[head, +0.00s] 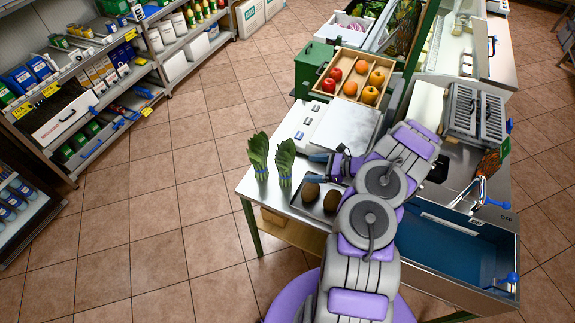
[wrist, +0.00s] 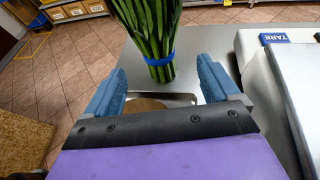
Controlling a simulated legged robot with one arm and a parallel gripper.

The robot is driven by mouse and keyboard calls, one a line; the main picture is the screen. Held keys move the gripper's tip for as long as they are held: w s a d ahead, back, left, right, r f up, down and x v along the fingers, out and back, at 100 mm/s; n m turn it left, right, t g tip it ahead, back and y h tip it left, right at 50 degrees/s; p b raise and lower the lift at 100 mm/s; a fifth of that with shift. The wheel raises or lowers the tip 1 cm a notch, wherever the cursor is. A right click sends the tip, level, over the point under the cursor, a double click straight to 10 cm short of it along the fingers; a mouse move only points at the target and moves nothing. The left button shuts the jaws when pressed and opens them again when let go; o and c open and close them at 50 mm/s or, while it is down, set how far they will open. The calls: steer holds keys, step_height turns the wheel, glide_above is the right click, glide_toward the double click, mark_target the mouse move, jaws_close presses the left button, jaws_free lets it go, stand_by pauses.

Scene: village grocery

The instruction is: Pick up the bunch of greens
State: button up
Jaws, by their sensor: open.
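Two upright bunches of long green leaves, each tied with a blue band, stand at the left end of the metal counter in the head view: a left bunch (head: 258,155) and a right bunch (head: 285,160). My gripper (head: 314,168) is just right of the right bunch, with its fingers pointing left toward it. In the wrist view, a bunch of greens (wrist: 152,35) stands ahead, between the lines of my two open blue fingers. Its band shows, and its top is cut off by the frame. The jaws are empty, and the stems look to be beyond the fingertips.
Two brown round items (head: 310,191) lie on a small tray beside my gripper. A white scale (head: 346,126) stands behind it, and its TARE label (wrist: 274,38) shows in the wrist view. A wooden fruit crate (head: 330,82) is farther back. Open tiled floor lies left of the counter.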

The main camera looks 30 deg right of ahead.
mark_target(291, 168)
steer(key=w+a, duration=0.1)
steer(key=a, duration=0.2)
steer(key=w+a+f, duration=0.1)
steer(key=a, duration=0.1)
steer(key=shift+w, duration=0.3)
steer(key=x, duration=0.3)
steer(key=shift+w+d, duration=0.15)
steer(key=shift+w, duration=0.15)
steer(key=shift+w+d+f, duration=0.15)
steer(key=shift+w+f, duration=0.1)
steer(key=shift+w, duration=0.05)
steer(key=shift+r, duration=0.1)
steer(key=shift+a, duration=0.65)
steer(key=c, duration=0.4)
steer(key=shift+d, duration=0.55)
steer(key=c, duration=0.8)
steer(key=shift+c, duration=0.6)
steer(key=shift+a+r, duration=0.15)
steer(key=shift+a, duration=0.25)
steer(key=shift+c, duration=0.2)
